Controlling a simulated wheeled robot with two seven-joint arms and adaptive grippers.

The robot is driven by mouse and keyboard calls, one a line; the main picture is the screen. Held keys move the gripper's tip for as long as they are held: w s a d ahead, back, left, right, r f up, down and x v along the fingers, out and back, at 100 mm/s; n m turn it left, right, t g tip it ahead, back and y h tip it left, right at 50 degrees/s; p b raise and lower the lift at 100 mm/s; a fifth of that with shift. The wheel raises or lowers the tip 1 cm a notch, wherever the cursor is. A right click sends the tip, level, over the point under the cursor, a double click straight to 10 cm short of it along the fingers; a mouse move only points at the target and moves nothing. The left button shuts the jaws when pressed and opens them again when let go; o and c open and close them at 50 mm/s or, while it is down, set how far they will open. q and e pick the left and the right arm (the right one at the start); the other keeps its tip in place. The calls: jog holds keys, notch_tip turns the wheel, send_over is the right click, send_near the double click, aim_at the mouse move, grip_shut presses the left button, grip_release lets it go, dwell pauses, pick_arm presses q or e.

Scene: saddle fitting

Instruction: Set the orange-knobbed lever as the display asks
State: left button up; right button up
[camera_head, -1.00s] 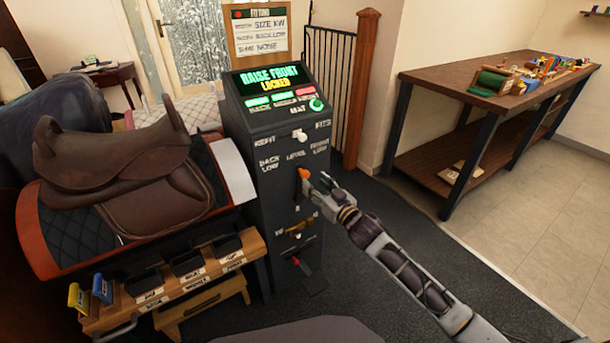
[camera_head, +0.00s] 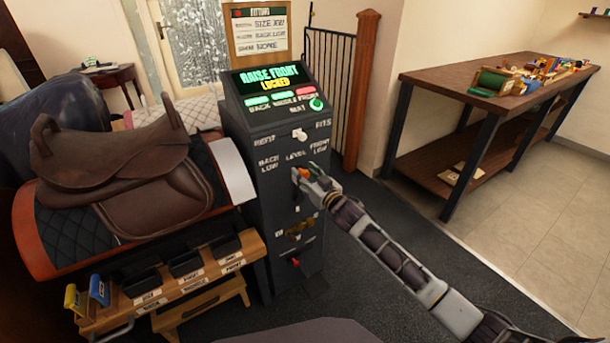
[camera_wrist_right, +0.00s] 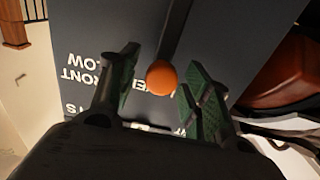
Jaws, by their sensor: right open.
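The orange knob (camera_head: 303,172) of the lever sits on the front of the dark cabinet (camera_head: 262,190), just below the word LEVEL, with BACK LOW on the left and FRONT LOW on the right. The display (camera_head: 268,78) reads RAISE FRONT and LOCKED. My right gripper (camera_head: 306,177) is at the knob and partly covers it. In the right wrist view the knob (camera_wrist_right: 161,77) lies between the open green-padded fingers (camera_wrist_right: 162,72), with a visible gap on each side. The dark lever stem (camera_wrist_right: 178,25) runs up from it. My left gripper is not in view.
A white knob (camera_head: 299,134) sits above the lever, and a red-tipped control (camera_head: 295,262) lower on the cabinet. A brown saddle (camera_head: 120,165) on its stand is at left, above a wooden rack (camera_head: 200,285). A workbench (camera_head: 440,82) stands at right. Floor right of the cabinet is clear.

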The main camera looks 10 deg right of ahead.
jog(key=shift+w+a, duration=0.1)
jog(key=shift+w, duration=0.1)
grip_shut()
dwell(0.4)
